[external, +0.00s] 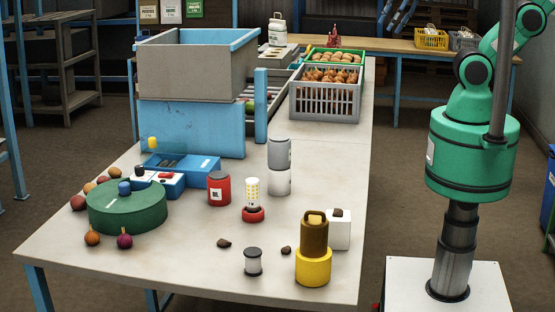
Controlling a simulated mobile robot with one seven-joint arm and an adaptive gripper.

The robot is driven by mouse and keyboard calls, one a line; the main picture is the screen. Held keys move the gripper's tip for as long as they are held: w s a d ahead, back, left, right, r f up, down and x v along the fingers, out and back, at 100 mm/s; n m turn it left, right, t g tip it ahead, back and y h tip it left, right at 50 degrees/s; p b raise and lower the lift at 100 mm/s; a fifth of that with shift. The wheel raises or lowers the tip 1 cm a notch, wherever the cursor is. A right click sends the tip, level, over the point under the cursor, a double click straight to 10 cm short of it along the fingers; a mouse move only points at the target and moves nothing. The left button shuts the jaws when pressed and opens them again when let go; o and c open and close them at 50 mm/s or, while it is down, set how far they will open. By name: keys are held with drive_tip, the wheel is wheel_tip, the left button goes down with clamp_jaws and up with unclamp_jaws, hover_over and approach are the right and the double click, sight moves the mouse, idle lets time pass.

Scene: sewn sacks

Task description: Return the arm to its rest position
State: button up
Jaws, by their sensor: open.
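My green arm (472,150) stands on a dark column at the right, beside the table. Its upper links bend up and run out of the picture at the top right. My gripper is not in this view, so neither its place nor its jaws show. No part of my arm that shows touches anything on the table.
The grey table (200,275) holds a green round drum (127,206), a red can (219,188), a grey can (279,153), a white-and-yellow lamp (253,196), a spool (253,262) and small dark lumps. A grey bin (197,75) and a crate of onions (325,100) stand farther back.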

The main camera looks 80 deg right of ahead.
wheel_tip(320, 180, down, 8)
drive_tip(key=b, duration=0.7)
